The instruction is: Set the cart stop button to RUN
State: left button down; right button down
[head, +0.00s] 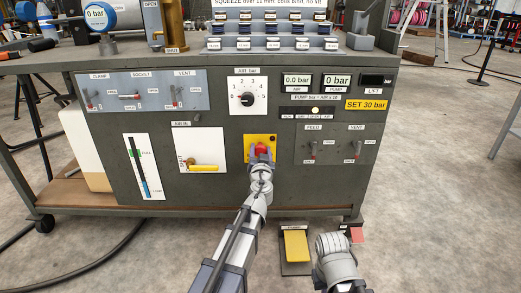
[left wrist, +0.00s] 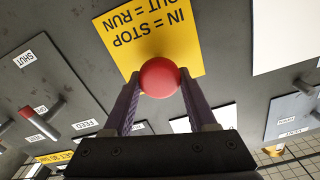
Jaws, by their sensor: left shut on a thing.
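The red cart stop button (head: 262,148) sits on a yellow plate (head: 249,141) low in the middle of the cart's front panel. In the left wrist view the round red knob (left wrist: 159,77) stands before the yellow plate (left wrist: 150,32), whose upside-down text reads IN = STOP, OUT = RUN. My left gripper (head: 262,157) is at the button. In the left wrist view its two fingers (left wrist: 159,88) are on either side of the knob, shut on it. How far the button stands out cannot be told. My right arm shows at the lower right, without its gripper.
A white panel with a yellow-handled air valve (head: 203,167) is left of the button. FEED and VENT toggles (head: 314,148) are to the right. A pressure dial (head: 247,99) is above. A yellow foot pedal (head: 296,245) is on the floor below, beside my right arm.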

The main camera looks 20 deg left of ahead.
pick_arm(q)
jog(key=shift+c, duration=1)
grip_release()
jog(key=shift+s, duration=0.15)
jog(key=v, duration=0.7)
jog(key=shift+s+d, duration=0.2)
jog(key=shift+s, duration=0.2)
